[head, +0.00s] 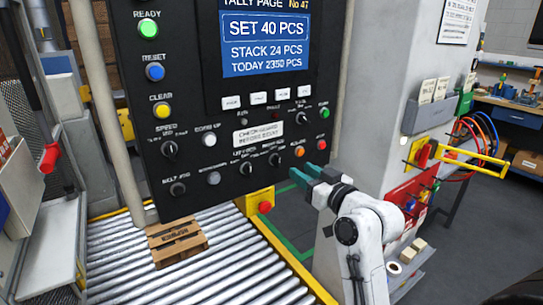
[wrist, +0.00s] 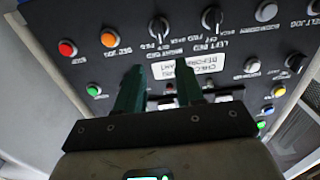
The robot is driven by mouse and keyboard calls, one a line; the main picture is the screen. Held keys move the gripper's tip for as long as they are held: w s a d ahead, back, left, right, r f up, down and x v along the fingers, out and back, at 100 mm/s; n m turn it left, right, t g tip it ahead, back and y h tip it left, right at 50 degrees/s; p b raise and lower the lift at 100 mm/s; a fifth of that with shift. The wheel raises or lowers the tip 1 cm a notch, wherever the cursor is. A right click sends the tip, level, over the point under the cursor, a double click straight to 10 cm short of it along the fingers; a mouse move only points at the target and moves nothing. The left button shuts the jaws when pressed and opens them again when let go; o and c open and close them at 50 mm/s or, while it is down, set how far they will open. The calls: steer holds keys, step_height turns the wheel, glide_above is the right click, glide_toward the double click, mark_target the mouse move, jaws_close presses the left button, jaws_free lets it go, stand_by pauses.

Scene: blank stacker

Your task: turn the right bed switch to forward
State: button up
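The right bed switch (head: 275,159) is a black rotary knob low on the dark control panel, just left of an orange button. In the wrist view, where the panel appears upside down, the right bed switch (wrist: 159,26) sits above the gap between my fingers. The pointer direction is too small to read surely. The similar left bed switch (wrist: 211,18) is beside it; it also shows in the head view (head: 246,168). My gripper (head: 303,173) has dark green fingers, apart and empty, below and right of the switch; the fingers also show in the wrist view (wrist: 160,70).
The orange button (head: 298,151) and red button (head: 321,144) are close to my fingers. A yellow box with a red stop button (head: 265,207) is below the panel. A small wooden pallet (head: 177,242) lies on the roller conveyor (head: 228,262). A grey pillar stands right.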

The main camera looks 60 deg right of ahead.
mark_target(279, 157)
steer(key=p+x, duration=0.2)
steer(key=x, duration=0.8)
steer(key=shift+a, duration=0.1)
jaws_close()
